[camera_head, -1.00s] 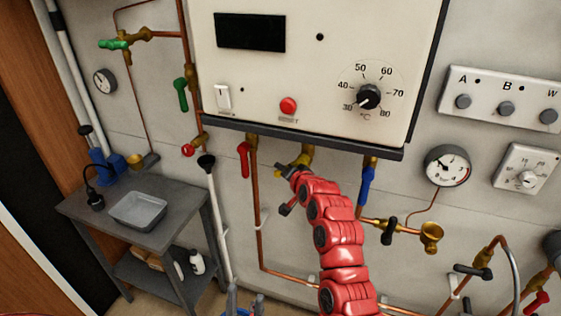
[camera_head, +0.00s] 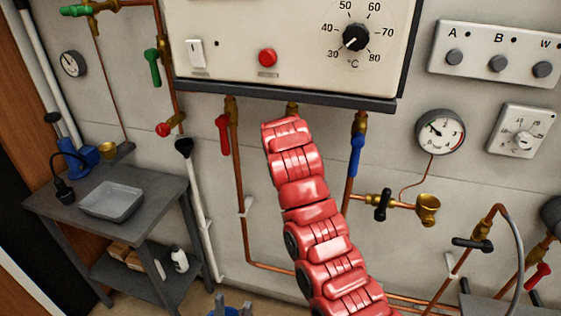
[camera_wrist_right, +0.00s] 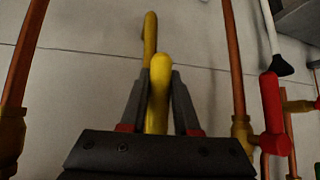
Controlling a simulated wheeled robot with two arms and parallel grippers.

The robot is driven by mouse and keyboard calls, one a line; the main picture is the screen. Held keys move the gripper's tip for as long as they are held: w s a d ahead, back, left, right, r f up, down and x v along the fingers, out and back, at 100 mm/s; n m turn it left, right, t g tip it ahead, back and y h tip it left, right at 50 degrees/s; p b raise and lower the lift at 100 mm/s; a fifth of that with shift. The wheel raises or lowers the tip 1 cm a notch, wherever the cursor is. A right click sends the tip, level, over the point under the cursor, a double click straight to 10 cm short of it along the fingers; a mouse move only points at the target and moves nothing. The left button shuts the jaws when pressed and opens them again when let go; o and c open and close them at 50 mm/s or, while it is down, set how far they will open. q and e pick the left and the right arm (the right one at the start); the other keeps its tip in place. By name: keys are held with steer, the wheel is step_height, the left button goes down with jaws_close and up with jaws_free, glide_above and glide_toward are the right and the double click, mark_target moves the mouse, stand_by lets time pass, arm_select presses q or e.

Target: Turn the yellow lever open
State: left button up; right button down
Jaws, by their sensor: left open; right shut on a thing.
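The yellow lever (camera_wrist_right: 160,62) stands between the two grey fingers of my right gripper (camera_wrist_right: 160,80) in the right wrist view. The fingers are shut on it from both sides. In the head view my red right arm reaches up to the underside of the white boiler panel (camera_head: 215,70) and hides both the lever and my right gripper. Only a little brass of a fitting (camera_head: 292,107) shows above the arm.
A red-handled valve (camera_head: 222,135) hangs left of the arm and a blue-handled valve (camera_head: 356,155) right of it. A pressure gauge (camera_head: 440,132) and a black-handled valve (camera_head: 382,205) lie further right. A grey bench (camera_head: 150,205) with a tray stands at left.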

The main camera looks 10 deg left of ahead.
steer(key=shift+d+f+h+b, duration=0.15)
steer(key=shift+h+b, duration=0.15)
stand_by(0.4)
steer(key=c, duration=0.7)
jaws_free()
steer(key=shift+d, duration=0.1)
steer(key=shift+o, duration=0.2)
